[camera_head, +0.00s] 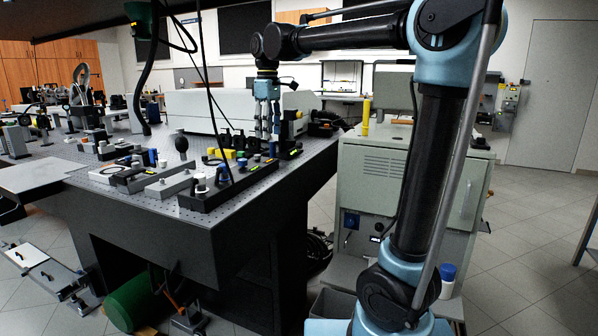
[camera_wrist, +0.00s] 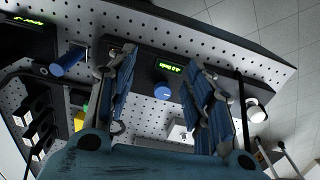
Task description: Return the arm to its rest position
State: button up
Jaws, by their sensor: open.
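My gripper (camera_head: 267,125) hangs fingers-down over the right part of the perforated optical table (camera_head: 150,200), at the end of my raised blue and black arm. In the wrist view my gripper (camera_wrist: 165,85) has its two blue-padded fingers spread apart, with nothing held between them. Beyond the gap is a dark device with a green display (camera_wrist: 170,68) and a blue knob (camera_wrist: 162,92). I cannot tell the exact height of the fingertips above the table.
A long white housing (camera_head: 205,110) stands behind the gripper. Several small optics and dark modules crowd the table. A grey-green cabinet (camera_head: 375,165) with a yellow cylinder (camera_head: 366,112) on top stands to the right, behind my arm. A black cable (camera_head: 150,75) hangs at left. Open floor lies right.

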jog(key=s+d+f+m+t, duration=0.1)
jog(key=s+d+f+m, duration=0.5)
jog(key=d, duration=0.5)
jog(key=s+d+f+m, duration=0.1)
jog(key=s+d+f, duration=0.3)
jog(key=d+f, duration=0.5)
jog(key=s+d+f+m, duration=0.3)
jog(key=s+d+f, duration=0.3)
jog(key=f, duration=0.2)
jog(key=s+d+f+m+t, duration=0.1)
jog(key=s+d+f+m, duration=0.2)
jog(key=s+d+f, duration=0.3)
notch_tip(320, 180, down, 2)
jog(key=shift+s+d+f+m, duration=0.1)
jog(key=shift+s+d+m, duration=0.05)
jog(key=shift+s+m, duration=0.25)
jog(key=shift+f, duration=0.15)
jog(key=shift+c, duration=1.6)
